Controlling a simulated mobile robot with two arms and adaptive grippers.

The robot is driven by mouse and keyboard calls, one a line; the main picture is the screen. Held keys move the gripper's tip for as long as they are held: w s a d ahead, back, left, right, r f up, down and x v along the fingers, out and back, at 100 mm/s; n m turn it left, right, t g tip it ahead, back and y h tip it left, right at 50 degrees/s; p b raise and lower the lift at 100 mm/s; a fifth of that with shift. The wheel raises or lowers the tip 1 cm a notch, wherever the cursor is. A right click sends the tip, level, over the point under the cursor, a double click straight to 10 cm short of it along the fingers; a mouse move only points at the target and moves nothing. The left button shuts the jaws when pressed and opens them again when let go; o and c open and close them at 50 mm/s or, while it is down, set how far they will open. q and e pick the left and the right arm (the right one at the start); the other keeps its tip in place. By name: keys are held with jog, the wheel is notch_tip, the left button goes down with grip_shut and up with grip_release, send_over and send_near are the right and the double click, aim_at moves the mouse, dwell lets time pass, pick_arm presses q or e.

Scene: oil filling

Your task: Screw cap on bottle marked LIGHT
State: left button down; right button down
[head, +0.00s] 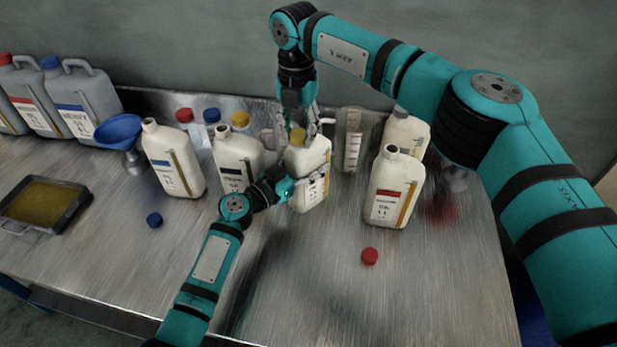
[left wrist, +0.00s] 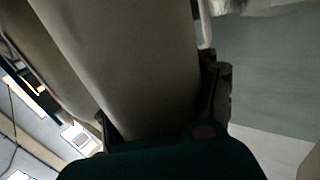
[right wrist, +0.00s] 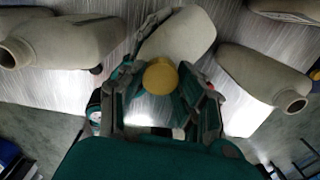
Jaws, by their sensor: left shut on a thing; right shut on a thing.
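A cream bottle (head: 312,158) stands in the middle of the table with a yellow cap (head: 297,136) at its neck. I cannot read its label, so I cannot tell if it is LIGHT. My left gripper (head: 292,187) is shut around its body, which fills much of the left wrist view (left wrist: 120,60). My right gripper (head: 298,122) comes down from above and is shut on the yellow cap, which shows between its fingers in the right wrist view (right wrist: 160,77). How well the cap sits on the threads is hidden.
Uncapped bottles stand close by: black-labelled (head: 238,160), blue-labelled (head: 172,165) and red-labelled (head: 392,190). A clear measuring jug (head: 350,140) is just right of the held bottle. A blue cap (head: 154,220) and a red cap (head: 370,256) lie loose. The front middle is mostly clear.

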jog(key=m, duration=1.2)
jog(key=shift+w, duration=0.1)
jog(key=c, duration=0.9)
grip_release()
jog(key=shift+r, duration=0.1)
jog(key=shift+r, duration=2.15)
jog(key=shift+c, duration=0.2)
